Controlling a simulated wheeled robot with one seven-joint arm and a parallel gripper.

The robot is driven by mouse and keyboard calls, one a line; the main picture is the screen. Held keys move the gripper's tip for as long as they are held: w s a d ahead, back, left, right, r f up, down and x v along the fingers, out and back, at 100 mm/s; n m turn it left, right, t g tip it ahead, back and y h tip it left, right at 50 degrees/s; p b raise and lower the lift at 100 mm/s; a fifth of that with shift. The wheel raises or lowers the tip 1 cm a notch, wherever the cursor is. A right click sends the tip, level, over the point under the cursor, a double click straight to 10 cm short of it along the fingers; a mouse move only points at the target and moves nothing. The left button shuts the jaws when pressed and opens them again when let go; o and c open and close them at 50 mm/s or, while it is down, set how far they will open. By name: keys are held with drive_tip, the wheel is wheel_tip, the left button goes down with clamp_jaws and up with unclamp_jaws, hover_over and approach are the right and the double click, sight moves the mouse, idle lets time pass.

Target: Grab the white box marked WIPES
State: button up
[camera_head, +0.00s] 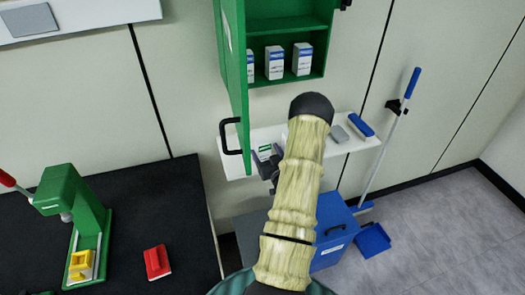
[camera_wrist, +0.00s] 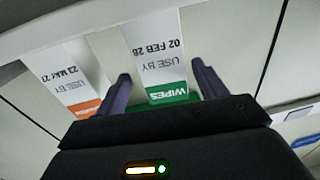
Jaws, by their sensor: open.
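The white box marked WIPES (camera_wrist: 160,60) has a green band and the print USE BY 02 FEB 28. In the wrist view it appears upside down, between the two fingers of my gripper (camera_wrist: 164,84). The fingers are open, with a gap visible on each side of the box; I cannot tell how deep it sits between them. In the head view my gripper (camera_head: 267,160) is at the white wall shelf (camera_head: 238,165), below the green cabinet. A white and green patch there, beside the fingers, looks like the WIPES box (camera_head: 265,151). My arm hides part of the shelf.
A white box with an orange band (camera_wrist: 75,85) stands left of the WIPES box in the wrist view. The open green cabinet door (camera_head: 236,70) and its black handle (camera_head: 229,137) are close to my gripper. A blue item (camera_head: 360,125) lies farther right on the shelf.

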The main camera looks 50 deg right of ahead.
sight(261, 143)
drive_tip(key=w, duration=0.1)
drive_tip(key=w+p, duration=0.1)
drive_tip(key=w+d+r+p, duration=0.1)
drive_tip(key=shift+w+r, duration=0.1)
drive_tip(key=shift+w, duration=0.15)
drive_tip(key=shift+w+d+f, duration=0.2)
drive_tip(key=shift+w, duration=0.25)
drive_tip(key=c, duration=1.1)
